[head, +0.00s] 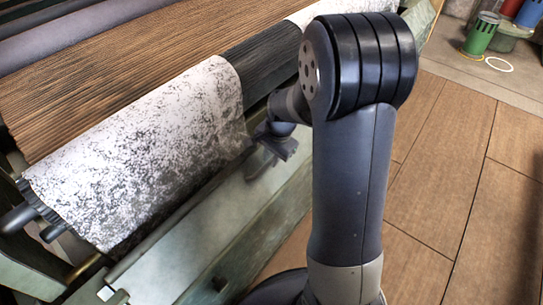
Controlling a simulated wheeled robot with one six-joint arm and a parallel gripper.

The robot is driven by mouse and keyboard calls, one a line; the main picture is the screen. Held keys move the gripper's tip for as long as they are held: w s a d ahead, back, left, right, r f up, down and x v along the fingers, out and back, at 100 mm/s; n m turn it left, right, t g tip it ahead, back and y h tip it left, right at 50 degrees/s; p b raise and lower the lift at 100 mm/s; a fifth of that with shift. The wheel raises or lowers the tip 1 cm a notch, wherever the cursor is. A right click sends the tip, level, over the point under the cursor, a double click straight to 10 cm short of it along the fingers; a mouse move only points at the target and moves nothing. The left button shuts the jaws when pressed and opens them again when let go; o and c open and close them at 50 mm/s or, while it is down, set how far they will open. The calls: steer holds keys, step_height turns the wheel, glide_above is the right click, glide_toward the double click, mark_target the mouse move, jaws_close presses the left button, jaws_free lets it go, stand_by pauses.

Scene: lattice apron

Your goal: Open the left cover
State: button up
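A white, black-speckled sheet (145,150), which seems to be the left cover, lies draped over the roller and front edge of a loom-like machine (120,60). It spans the left half of the view, and its lower edge hangs down toward the pale front apron. A second white sheet (330,8) shows at the top, partly hidden by my arm. My gripper (264,158) is just right of the left cover's lower right corner, above the apron. Whether it touches the sheet I cannot tell. Its fingers are small and partly hidden, so their opening is unclear.
Brown ridged material (110,75) stretches behind the sheets. A dark roller (270,58) shows between them. The green-grey frame rail (240,240) runs along the front. Tiled floor (440,200) is clear at right. A green can (480,35) and white ring (499,64) are far right.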

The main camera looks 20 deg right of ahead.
jaws_close()
